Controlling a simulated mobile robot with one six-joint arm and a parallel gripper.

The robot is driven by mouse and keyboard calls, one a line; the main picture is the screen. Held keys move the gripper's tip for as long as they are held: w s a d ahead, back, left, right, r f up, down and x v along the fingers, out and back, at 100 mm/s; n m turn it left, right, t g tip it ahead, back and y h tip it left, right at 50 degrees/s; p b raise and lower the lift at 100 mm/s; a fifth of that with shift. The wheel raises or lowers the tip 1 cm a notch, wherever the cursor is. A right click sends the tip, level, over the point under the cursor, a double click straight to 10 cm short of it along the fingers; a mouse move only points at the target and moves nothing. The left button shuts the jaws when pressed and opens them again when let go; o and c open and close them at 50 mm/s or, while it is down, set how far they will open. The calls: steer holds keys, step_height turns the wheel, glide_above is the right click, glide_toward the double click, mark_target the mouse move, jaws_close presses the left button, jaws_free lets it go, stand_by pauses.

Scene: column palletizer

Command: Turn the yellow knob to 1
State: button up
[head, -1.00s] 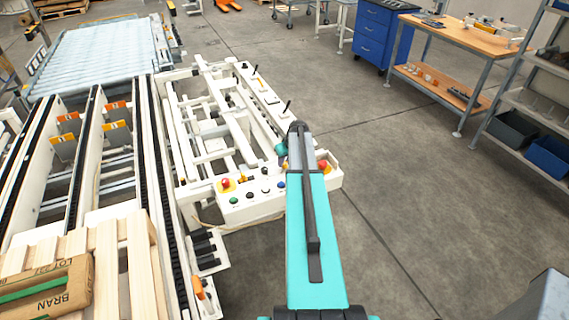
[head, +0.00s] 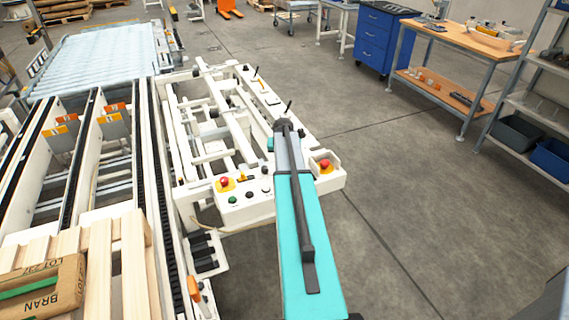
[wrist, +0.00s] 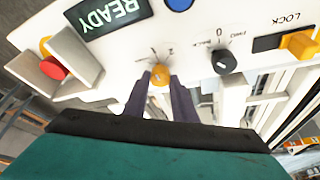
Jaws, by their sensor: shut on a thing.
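The yellow knob (wrist: 160,76) sits on the white control panel (wrist: 125,62) in the wrist view. Small printed marks stand beside it, partly legible and upside down. Which mark the knob points to is too small to tell. My gripper (wrist: 160,88) has one dark finger on each side of the knob and is shut on it. In the head view the panel (head: 248,208) is seen at the middle, and my arm hides the knob and the fingertips.
A red button (wrist: 52,68) between white guards, a READY display (wrist: 115,16), a black knob (wrist: 226,61) and an orange LOCK switch (wrist: 300,44) are near my gripper. A second red button (head: 225,184) shows at the panel's left. Floor (head: 400,225) to the right is clear.

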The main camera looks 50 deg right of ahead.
steer(key=shift+w+a+m, duration=0.1)
steer(key=shift+a+m, duration=0.05)
steer(key=shift+m, duration=0.25)
steer(key=o, duration=1)
steer(key=shift+o, duration=0.2)
steer(key=shift+r, duration=0.1)
steer(key=b+v, duration=0.3)
steer(key=v, duration=1)
steer(key=shift+r, duration=0.3)
steer(key=shift+a, duration=0.1)
